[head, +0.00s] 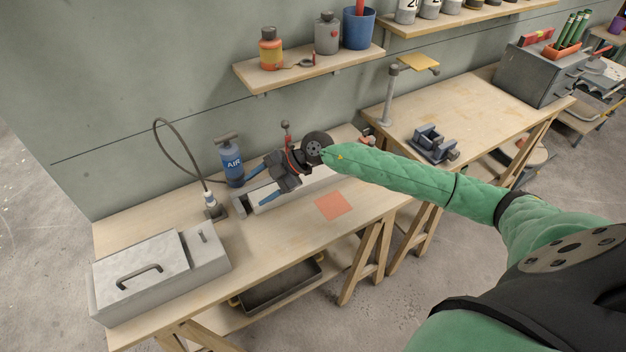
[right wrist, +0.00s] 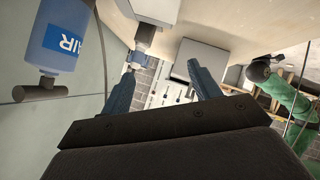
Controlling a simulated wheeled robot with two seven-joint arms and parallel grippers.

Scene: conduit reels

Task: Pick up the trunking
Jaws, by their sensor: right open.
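The trunking, which I take to be the long pale grey channel (head: 318,183), lies along the back of the near bench. A pale piece at the top of the right wrist view (right wrist: 152,8) looks like part of it. My right gripper (head: 256,189) is open, its two blue fingers apart and pointing left, with nothing between them. It is over the trunking's left part and hides some of it. I cannot tell its height above the trunking. The fingers also show in the right wrist view (right wrist: 161,70). My left gripper is not in view.
A blue AIR pump (head: 232,162) and a gooseneck stand (head: 214,209) are close left of the gripper. A grey toolbox (head: 140,277) sits at the bench's left end. An orange-red square (head: 333,205) lies on clear bench top. A shelf (head: 310,69) hangs above.

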